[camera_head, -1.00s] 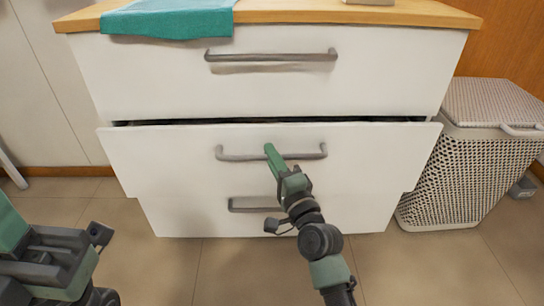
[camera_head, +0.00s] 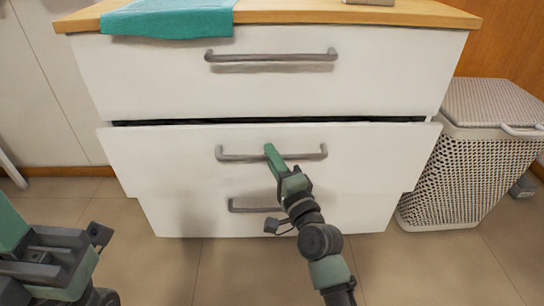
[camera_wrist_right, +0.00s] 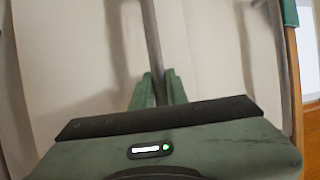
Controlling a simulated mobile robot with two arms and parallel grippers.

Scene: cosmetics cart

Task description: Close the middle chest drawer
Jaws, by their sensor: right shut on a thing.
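The white chest (camera_head: 270,70) stands ahead of me with three drawers. The middle drawer (camera_head: 150,160) sticks out a little, with a dark gap along its top edge. Its grey bar handle (camera_head: 235,156) crosses the front. My right gripper (camera_head: 274,158) is shut on this handle, near its middle. In the right wrist view the green fingers (camera_wrist_right: 158,88) are on either side of the handle bar (camera_wrist_right: 152,40). My left gripper (camera_head: 60,262) is at the lower left, away from the chest, and its jaw state is unclear.
The top drawer (camera_head: 150,80) looks shut. The bottom drawer (camera_head: 185,215) is partly hidden behind my right arm. A teal cloth (camera_head: 170,18) hangs over the edge of the wooden top (camera_head: 300,12). A woven hamper (camera_head: 475,170) stands close on the right. Tiled floor (camera_head: 430,265) is clear in front.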

